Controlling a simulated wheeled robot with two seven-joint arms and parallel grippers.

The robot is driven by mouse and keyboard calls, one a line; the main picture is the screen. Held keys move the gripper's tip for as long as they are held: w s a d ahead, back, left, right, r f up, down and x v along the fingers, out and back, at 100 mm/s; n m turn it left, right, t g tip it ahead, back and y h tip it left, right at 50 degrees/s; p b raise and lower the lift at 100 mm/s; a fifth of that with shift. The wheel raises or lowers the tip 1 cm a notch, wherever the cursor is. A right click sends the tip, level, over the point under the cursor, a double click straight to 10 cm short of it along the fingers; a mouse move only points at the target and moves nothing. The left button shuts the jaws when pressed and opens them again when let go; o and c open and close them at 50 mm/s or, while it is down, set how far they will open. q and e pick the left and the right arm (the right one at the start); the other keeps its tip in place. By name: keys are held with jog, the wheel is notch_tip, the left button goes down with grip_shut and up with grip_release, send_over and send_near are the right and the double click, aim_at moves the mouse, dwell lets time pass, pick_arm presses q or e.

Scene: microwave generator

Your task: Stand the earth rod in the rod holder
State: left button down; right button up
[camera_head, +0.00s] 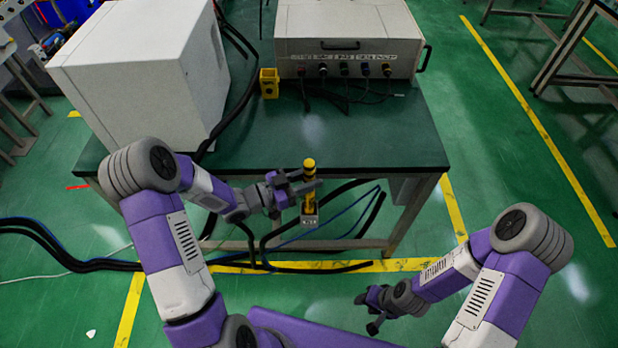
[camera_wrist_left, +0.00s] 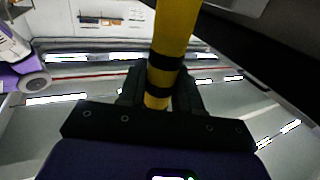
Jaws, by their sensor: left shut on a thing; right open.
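The earth rod (camera_head: 309,172) is a yellow rod with black bands and a metallic piece at its lower end. My left gripper (camera_head: 303,188) is shut on it and holds it roughly upright at the table's front edge. In the left wrist view the rod (camera_wrist_left: 174,38) stands between the dark fingers (camera_wrist_left: 160,90). The rod holder (camera_head: 268,87) appears to be the small yellow open-topped box on the table, behind and left of the rod, apart from it. My right gripper (camera_head: 368,311) is open and empty, low in front of the table.
A green-topped table (camera_head: 375,145) carries a large white box (camera_head: 145,70) on the left and a light-grey generator unit (camera_head: 347,40) at the back. Black cables (camera_head: 228,115) run between the white box and the holder. The table's middle and right are clear.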

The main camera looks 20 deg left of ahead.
pick_arm(q)
jog(key=shift+f, duration=0.25)
jog(key=c, duration=0.7)
grip_release()
jog(key=shift+s+a, duration=0.1)
jog(key=p+v, duration=0.1)
jog(key=v, duration=0.6)
jog(key=shift+s+a, duration=0.1)
jog(key=shift+a, duration=0.05)
